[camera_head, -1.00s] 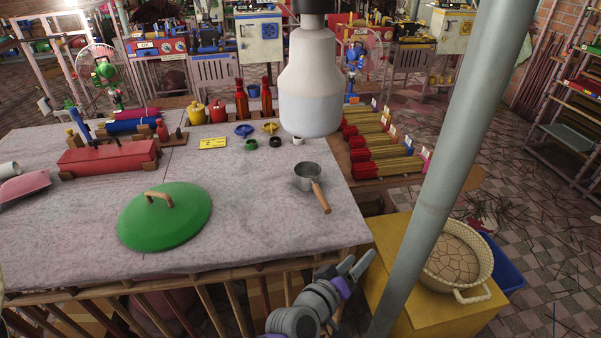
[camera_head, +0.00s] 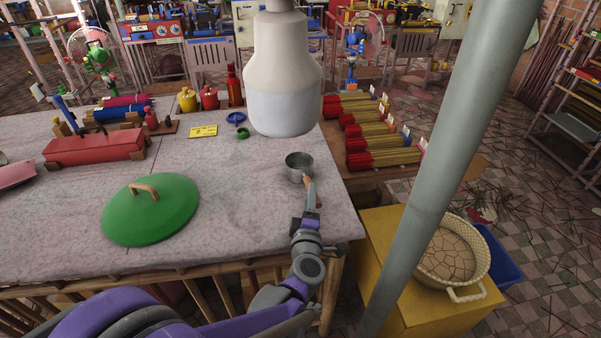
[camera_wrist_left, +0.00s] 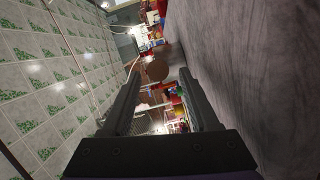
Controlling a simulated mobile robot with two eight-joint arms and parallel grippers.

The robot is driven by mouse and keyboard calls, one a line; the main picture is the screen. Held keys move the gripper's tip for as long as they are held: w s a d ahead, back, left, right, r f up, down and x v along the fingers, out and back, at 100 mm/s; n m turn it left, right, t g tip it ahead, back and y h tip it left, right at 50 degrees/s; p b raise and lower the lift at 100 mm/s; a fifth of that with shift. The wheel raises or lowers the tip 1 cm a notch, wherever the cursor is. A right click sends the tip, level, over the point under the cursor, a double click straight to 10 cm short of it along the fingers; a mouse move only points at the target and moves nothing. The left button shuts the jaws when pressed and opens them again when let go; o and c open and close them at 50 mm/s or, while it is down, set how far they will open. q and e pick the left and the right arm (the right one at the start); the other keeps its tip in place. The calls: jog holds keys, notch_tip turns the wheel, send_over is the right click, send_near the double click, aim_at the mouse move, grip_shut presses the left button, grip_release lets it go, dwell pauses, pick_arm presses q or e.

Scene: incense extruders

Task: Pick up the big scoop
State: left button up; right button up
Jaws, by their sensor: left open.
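The big scoop is a grey metal cup with a wooden handle. Its cup (camera_head: 298,165) stands on the cloth-covered table near the right edge, with the handle pointing toward the front right. My left gripper (camera_head: 312,188) is open at the handle and partly covers it in the head view. In the left wrist view, a round brown shape (camera_wrist_left: 157,70), which looks like the handle's end, shows between the open fingertips (camera_wrist_left: 160,76). I cannot tell whether the fingers touch the handle. My right gripper is not in view.
A green lid (camera_head: 150,212) lies left of the scoop on the table (camera_head: 235,185). A white hanging lamp (camera_head: 283,80) is above the far side. Incense bundles (camera_head: 375,135) lie at the right. A grey pole (camera_head: 440,160) and a yellow box (camera_head: 395,240) stand right of the table.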

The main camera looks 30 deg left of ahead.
aim_at(306, 184)
pick_arm(q)
jog(key=x, duration=0.4)
jog(key=shift+w+d, duration=0.1)
jog(key=shift+w, duration=0.1)
grip_shut()
